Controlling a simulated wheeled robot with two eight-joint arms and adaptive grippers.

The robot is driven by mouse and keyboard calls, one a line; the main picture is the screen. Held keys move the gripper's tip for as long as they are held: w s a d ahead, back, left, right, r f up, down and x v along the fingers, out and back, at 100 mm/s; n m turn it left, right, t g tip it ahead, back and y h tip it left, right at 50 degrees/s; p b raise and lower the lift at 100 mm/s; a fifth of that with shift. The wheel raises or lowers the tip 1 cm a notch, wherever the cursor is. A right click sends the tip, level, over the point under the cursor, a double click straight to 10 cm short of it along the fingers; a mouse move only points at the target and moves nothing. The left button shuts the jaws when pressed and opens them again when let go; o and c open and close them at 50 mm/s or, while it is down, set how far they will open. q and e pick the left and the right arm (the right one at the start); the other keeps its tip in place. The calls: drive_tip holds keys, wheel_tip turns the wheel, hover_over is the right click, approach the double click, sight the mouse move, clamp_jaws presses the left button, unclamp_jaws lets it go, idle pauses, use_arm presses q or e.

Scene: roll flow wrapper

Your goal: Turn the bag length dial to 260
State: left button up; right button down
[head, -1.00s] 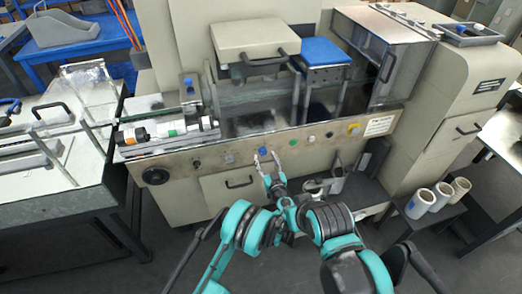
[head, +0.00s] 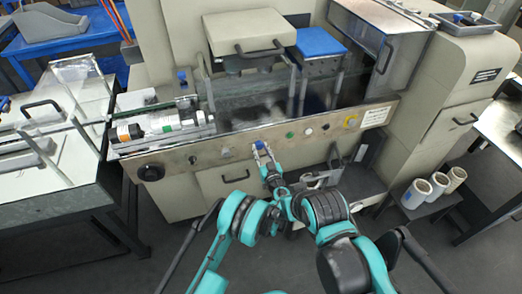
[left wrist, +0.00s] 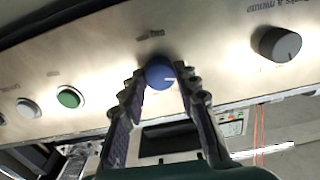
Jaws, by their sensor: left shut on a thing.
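The bag length dial is a blue round knob with a white mark (left wrist: 157,75), on the machine's front panel. In the left wrist view the mark points to the right. The dial also shows in the head view (head: 259,145). My left gripper (left wrist: 161,84) is shut on it, one finger on each side. The same gripper (head: 261,150) reaches up to the panel in the head view. The labels near the dial are upside down and blurred in the wrist view; I cannot read a number. My right gripper cannot be made out.
A green button (left wrist: 68,97) and a white button (left wrist: 28,108) sit to one side of the dial, a dark knob (left wrist: 277,44) to the other. A drawer handle (head: 236,177) sits below the panel.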

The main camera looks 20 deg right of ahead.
use_arm(q)
drive_tip(key=m, duration=1.9)
idle(0.5)
drive_tip(key=o, duration=1.2)
drive_tip(key=shift+w, duration=0.1)
drive_tip(key=shift+c, duration=0.2)
drive_tip(key=shift+r, duration=0.1)
